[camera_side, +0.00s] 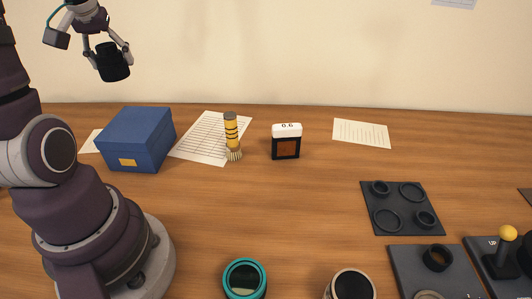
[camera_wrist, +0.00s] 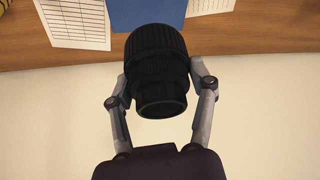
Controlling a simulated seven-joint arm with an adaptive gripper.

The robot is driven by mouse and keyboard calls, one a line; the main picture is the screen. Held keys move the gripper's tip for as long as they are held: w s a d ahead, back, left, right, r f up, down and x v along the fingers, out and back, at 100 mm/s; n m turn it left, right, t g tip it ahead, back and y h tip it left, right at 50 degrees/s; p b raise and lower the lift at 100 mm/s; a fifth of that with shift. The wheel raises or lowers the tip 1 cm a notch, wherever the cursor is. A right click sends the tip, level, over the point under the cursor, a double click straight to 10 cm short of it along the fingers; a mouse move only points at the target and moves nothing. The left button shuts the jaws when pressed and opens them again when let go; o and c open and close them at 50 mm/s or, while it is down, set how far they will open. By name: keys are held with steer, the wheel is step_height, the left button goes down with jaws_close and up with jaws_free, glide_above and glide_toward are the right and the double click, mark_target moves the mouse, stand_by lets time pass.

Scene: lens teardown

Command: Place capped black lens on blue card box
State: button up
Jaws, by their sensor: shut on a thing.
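The black lens (camera_side: 112,62) is held in my gripper (camera_side: 108,52), high above the table at the upper left of the side view. In the wrist view the lens (camera_wrist: 158,70) sits between both fingers of my gripper (camera_wrist: 160,92), which touch its sides. I cannot tell the cap apart from the black body. The blue card box (camera_side: 138,138) stands on the table below the lens and a little to its right in the side view. The box (camera_wrist: 148,12) shows partly at the top of the wrist view, with the lens covering some of it. Lens and box are well apart.
Paper sheets (camera_side: 203,140) lie beside the box. A yellow-black brush (camera_side: 231,135) and a small black-and-white device (camera_side: 286,141) stand to its right. A dark mat with rings (camera_side: 402,208) lies further right. A teal-rimmed lens (camera_side: 244,280) is at the front.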

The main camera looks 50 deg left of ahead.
mark_target(116, 80)
step_height(116, 80, down, 11)
steer(key=shift+r, duration=0.2)
steer(key=o, duration=1.2)
steer(key=shift+f, duration=0.15)
steer(key=v, duration=1.2)
steer(key=shift+w+d, duration=0.2)
steer(key=w+d+m+t+h, duration=0.1)
steer(key=d+m+h, duration=0.1)
steer(key=d+m, duration=0.4)
steer(key=w+d+m+t+h, duration=0.1)
steer(key=d+m, duration=0.5)
steer(key=d, duration=1)
steer(key=shift+w+f+t+h, duration=0.2)
steer(key=shift+w+t+h, duration=0.2)
steer(key=shift+w+t, duration=0.35)
